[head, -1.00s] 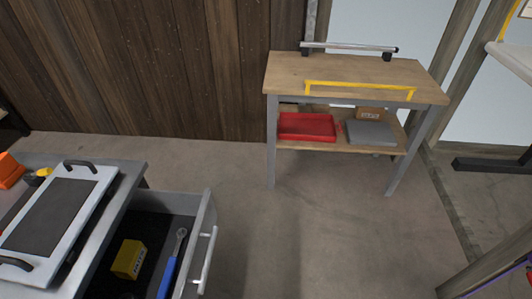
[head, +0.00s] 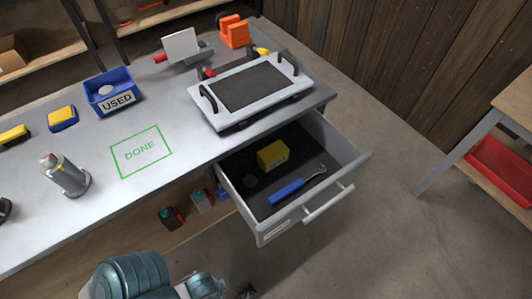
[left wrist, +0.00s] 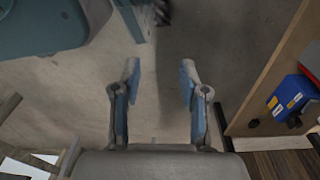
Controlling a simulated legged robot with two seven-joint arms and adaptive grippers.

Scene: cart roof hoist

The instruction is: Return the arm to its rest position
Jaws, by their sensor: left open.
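My left gripper (left wrist: 158,98) shows in the left wrist view with its two blue-padded fingers apart. Nothing is between them, only bare concrete floor beyond. In the head view my left arm shows at the bottom edge, low in front of the workbench (head: 60,225); its gripper is mostly cut off by the frame. My right arm and gripper are not seen.
The open drawer (head: 355,165) holds a yellow box (head: 272,155) and a blue-handled wrench (head: 288,190). A tray with black handles (head: 210,115), a blue USED bin (head: 112,108) and a grey cylinder (head: 68,178) stand on the bench.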

